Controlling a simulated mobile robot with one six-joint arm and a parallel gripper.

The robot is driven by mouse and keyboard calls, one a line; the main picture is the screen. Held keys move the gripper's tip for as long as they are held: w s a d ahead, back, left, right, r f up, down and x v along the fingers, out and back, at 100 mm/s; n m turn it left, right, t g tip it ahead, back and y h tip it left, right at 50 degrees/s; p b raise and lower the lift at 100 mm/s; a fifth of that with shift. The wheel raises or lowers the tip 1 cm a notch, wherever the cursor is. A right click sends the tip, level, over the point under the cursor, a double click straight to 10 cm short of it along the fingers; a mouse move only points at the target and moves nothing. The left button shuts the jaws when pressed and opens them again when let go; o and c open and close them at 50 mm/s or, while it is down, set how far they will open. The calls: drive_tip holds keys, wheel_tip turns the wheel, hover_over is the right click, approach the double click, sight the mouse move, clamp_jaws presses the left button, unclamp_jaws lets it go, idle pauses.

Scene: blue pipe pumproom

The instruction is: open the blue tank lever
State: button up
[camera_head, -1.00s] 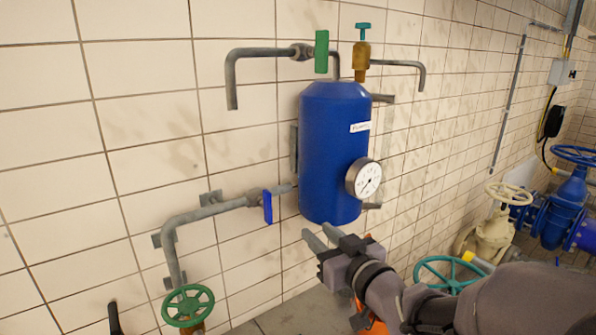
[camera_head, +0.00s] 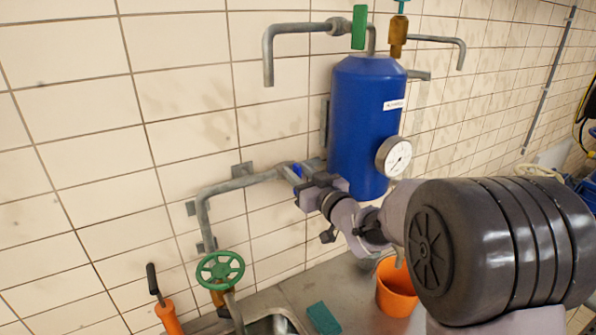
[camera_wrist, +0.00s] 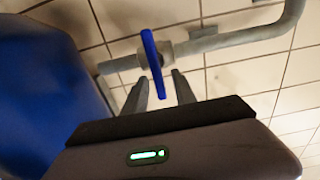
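The blue lever (camera_head: 297,170) sits on the grey pipe left of the blue tank (camera_head: 362,120). In the head view it is mostly hidden by my gripper (camera_head: 292,176). In the wrist view the blue lever (camera_wrist: 151,58) runs as a long thin bar from the pipe valve. My gripper (camera_wrist: 160,83) is open there, one dark finger on each side of the lever's lower end. I see gaps beside the lever, so the fingers do not look closed on it. The tank (camera_wrist: 40,95) also fills the left of the wrist view.
A pressure gauge (camera_head: 394,155) sticks out from the tank near my arm. A green lever (camera_head: 359,27) is on the upper pipe. A green handwheel (camera_head: 220,270) and orange bucket (camera_head: 396,290) are below. The tiled wall is close behind the pipe.

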sight(281, 178)
drive_tip(key=shift+w, duration=0.1)
drive_tip(key=shift+a, duration=0.1)
clamp_jaws()
drive_tip(key=shift+f+n+b, duration=0.1)
drive_tip(key=shift+n+b, duration=0.2)
drive_tip(key=shift+b, duration=0.35)
drive_tip(key=n+b, duration=0.5)
drive_tip(key=b, duration=0.1)
drive_tip(key=s+a+f+n+b, duration=0.1)
drive_tip(key=n+b, duration=0.5)
drive_tip(key=b, duration=0.1)
drive_tip(key=a+f+n+b, duration=0.1)
drive_tip(key=n+b, duration=0.5)
drive_tip(key=shift+s+a+f, duration=0.1)
drive_tip(key=shift+s+f, duration=0.15)
drive_tip(key=shift+n+b, duration=0.3)
drive_tip(key=shift+b, duration=0.05)
unclamp_jaws()
